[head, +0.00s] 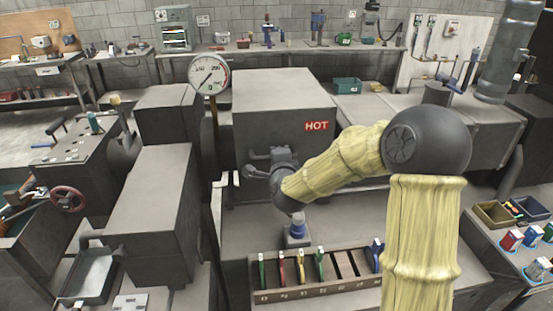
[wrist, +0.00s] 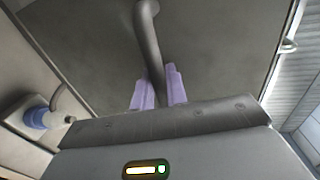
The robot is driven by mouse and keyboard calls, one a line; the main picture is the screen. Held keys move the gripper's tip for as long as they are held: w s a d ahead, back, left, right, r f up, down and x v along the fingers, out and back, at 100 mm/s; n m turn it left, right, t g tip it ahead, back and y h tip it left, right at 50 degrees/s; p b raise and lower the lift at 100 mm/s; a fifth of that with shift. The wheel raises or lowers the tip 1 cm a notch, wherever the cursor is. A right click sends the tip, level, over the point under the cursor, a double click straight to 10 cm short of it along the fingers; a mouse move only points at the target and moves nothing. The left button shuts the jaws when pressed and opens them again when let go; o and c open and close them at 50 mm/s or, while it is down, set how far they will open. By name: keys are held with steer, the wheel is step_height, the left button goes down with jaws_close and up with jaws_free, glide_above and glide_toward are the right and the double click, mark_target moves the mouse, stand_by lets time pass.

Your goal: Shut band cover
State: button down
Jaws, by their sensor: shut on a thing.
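A large grey box-shaped cover with a red HOT label (head: 285,104) stands in the middle of the head view. I take it to be the band cover; which of its parts move I cannot tell. My gripper (head: 258,165) is at its front face, at the lower left. In the wrist view a curved dark grey handle (wrist: 150,35) runs down from a flat grey panel (wrist: 90,50). The pale purple fingers of my gripper (wrist: 158,90) close on either side of this handle. The handle's lower end is hidden behind the gripper body.
A round dial gauge (head: 210,75) on a post stands just left of the cover. A rack of colored-handled tools (head: 318,286) and a blue-topped fitting (head: 297,229) are below my forearm. Another grey box (head: 150,205) is at the left. Bins and bottles stand at the right.

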steer(key=shift+a+f, duration=0.1)
steer(key=shift+a, duration=0.1)
steer(key=c, duration=1.5)
jaws_free()
steer(key=shift+a, duration=0.2)
steer(key=shift+d, duration=0.1)
steer(key=shift+d, duration=0.1)
steer(key=b+v, duration=0.3)
steer(key=v, duration=1.4)
steer(key=shift+s, duration=0.2)
